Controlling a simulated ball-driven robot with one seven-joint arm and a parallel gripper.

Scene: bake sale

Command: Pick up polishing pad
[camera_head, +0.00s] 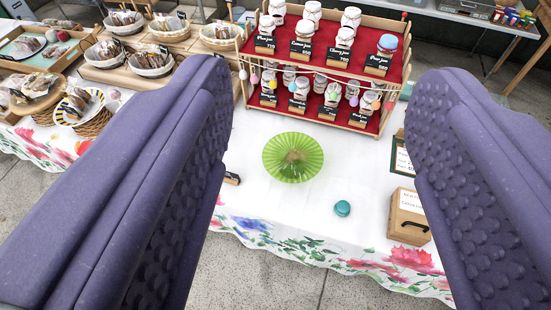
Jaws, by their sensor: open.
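My gripper (322,76) is open, with its two purple padded fingers wide apart and nothing between them. Between the fingers, farther off, a round green pleated plate (272,166) lies on the white tablecloth. A small, pale brown, blurry item (294,156) lies on the plate. A small teal round disc (342,208) lies on the cloth below and right of the plate, near the table's front edge. I cannot tell for sure which of these two small items is the polishing pad. The gripper touches neither.
A red-lined tiered rack (342,57) of jars stands behind the plate. A wooden box (408,214) stands right of the disc. Baskets of baked goods (151,62) fill the left side. Bare floral cloth (250,205) surrounds the plate.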

